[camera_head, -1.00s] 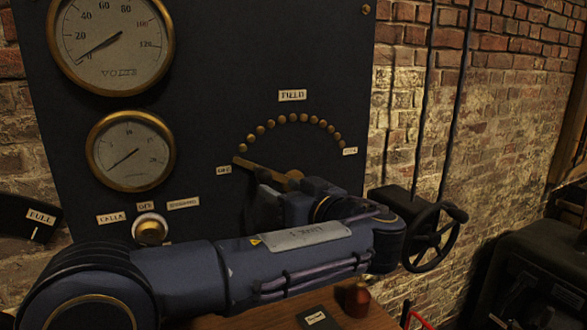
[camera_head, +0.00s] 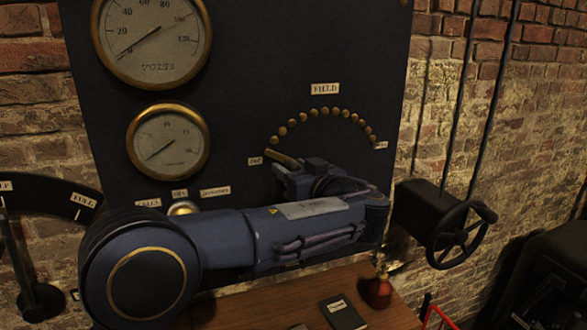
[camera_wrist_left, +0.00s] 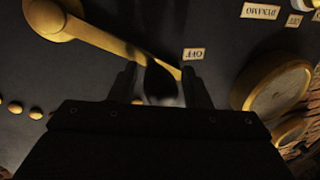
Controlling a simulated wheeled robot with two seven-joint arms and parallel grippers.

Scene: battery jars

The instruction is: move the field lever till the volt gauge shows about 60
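The volt gauge (camera_head: 150,40) is the large brass-rimmed dial at the upper left of the panel in the head view. Its dark needle lies at about 0, and a thin red line crosses the dial toward 100. The brass field lever (camera_head: 284,160) points left to the OFF label. In the left wrist view the lever (camera_wrist_left: 100,40) runs from its round hub to a dark handle (camera_wrist_left: 160,82). My left gripper (camera_wrist_left: 158,88) is open, with one finger on each side of the handle and gaps seemingly left. In the head view my left gripper (camera_head: 282,176) hides the hub. My right gripper is out of view.
An arc of brass studs (camera_head: 324,112) sits under the FIELD label (camera_head: 325,88). A smaller gauge (camera_head: 168,139) is below the volt gauge. A handwheel (camera_head: 461,234) juts out at right. A wooden table (camera_head: 270,295) with a notebook and small bottle lies below.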

